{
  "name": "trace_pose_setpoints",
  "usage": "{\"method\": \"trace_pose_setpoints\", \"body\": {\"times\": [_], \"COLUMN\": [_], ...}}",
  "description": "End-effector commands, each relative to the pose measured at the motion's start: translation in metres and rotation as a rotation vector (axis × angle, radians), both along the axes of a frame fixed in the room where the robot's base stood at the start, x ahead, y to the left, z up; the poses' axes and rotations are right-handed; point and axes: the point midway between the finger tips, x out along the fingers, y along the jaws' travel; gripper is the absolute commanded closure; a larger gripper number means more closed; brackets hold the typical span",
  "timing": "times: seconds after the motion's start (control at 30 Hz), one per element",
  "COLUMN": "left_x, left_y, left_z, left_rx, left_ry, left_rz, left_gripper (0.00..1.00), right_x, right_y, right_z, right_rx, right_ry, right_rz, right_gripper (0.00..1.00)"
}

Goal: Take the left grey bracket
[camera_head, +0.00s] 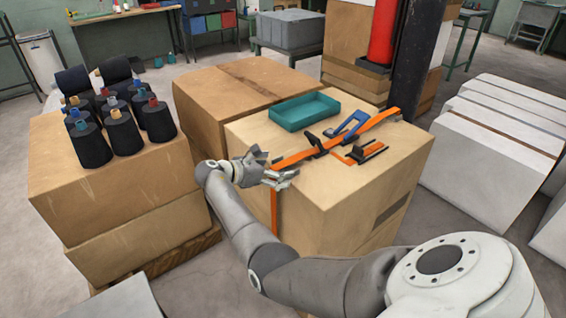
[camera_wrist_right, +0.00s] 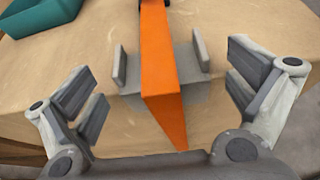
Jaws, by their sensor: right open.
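The grey bracket (camera_wrist_right: 200,95) sits on the box top near its edge in the right wrist view, with an upright flange at each side. An orange strap (camera_wrist_right: 158,65) runs over it between the flanges and past the box edge. My right gripper (camera_wrist_right: 162,95) is open, its fingers spread on both sides of the bracket and apart from it. In the head view my right gripper (camera_head: 268,170) is at the left edge of the box top, and I cannot clearly tell the bracket from the fingers there. My left gripper is not in view.
On the same cardboard box (camera_head: 370,190) are a teal tray (camera_head: 304,112), a dark clamp-like part (camera_head: 316,144) on the strap, and blue (camera_head: 350,126) and black-orange (camera_head: 366,153) tools. Black thread cones (camera_head: 122,130) stand on the left box. A dark post (camera_head: 408,60) rises behind.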

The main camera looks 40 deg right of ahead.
Motion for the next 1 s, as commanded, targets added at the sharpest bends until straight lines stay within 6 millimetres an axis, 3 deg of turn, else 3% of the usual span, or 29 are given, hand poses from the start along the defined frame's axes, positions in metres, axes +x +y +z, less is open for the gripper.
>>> {"method": "trace_pose_setpoints", "body": {"times": [0.17,0.5,0.77,1.0], "left_x": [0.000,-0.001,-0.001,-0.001], "left_y": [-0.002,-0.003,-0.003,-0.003], "left_z": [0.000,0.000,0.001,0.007], "left_rx": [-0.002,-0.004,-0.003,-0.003], "left_ry": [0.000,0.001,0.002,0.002], "left_rz": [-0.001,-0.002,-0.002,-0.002], "left_gripper": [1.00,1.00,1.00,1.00], "right_x": [0.000,0.000,0.000,0.001], "right_y": [0.000,0.001,0.001,0.000], "right_z": [0.000,0.000,0.003,0.041], "right_rx": [0.000,0.000,0.000,-0.002], "right_ry": [0.000,0.000,-0.001,-0.006], "right_rz": [0.000,0.000,0.001,0.000], "right_gripper": [0.00,0.44,0.44,0.44]}}
